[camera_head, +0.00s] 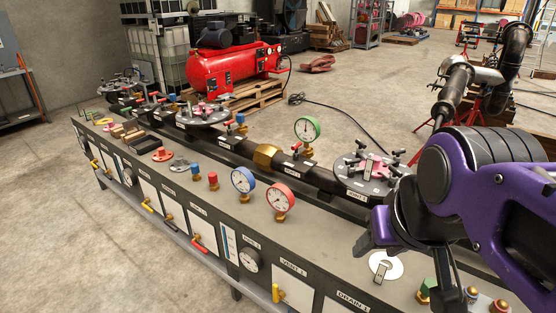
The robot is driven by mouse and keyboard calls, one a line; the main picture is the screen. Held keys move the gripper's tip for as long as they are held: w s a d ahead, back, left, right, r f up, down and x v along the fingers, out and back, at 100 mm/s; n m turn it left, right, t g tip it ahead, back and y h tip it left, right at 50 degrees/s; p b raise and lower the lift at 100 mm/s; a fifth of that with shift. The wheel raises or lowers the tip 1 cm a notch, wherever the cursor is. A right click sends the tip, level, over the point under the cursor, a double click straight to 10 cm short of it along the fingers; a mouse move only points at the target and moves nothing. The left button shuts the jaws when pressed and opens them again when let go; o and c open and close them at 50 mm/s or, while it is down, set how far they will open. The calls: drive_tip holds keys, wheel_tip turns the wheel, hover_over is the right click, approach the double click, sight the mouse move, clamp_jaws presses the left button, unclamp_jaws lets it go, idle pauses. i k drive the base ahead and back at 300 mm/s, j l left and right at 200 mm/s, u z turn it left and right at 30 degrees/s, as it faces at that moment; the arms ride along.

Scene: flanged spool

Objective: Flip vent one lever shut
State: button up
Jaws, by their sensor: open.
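A panel labelled VENT 1 (293,268) is on the front face of the bench, near the bottom of the picture. A small yellow lever (278,293) with a brass fitting is on its white plate and looks roughly upright. My gripper (408,262) is dark, on a purple arm, over the right part of the bench. It is open and looks empty. It is to the right of the yellow lever and apart from it. The lower edge of the picture cuts off part of the VENT 1 plate.
A blue gauge (243,180) and a red gauge (280,199) stand on the bench top. A green gauge (307,129) is on the dark pipe behind. A DRAIN 1 panel (352,301) is right of VENT 1. A flanged end (368,172) is behind my gripper. Open floor lies left.

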sight(278, 294)
drive_tip(key=j+u, duration=0.15)
drive_tip(key=u, duration=0.3)
drive_tip(key=k+j+z, duration=0.15)
drive_tip(key=k+j, duration=0.15)
drive_tip(key=k, duration=0.15)
drive_tip(key=k+j, duration=0.15)
drive_tip(key=k, duration=0.15)
drive_tip(key=i+j+u, duration=0.1)
drive_tip(key=i+u, duration=0.15)
drive_tip(key=i, duration=0.9)
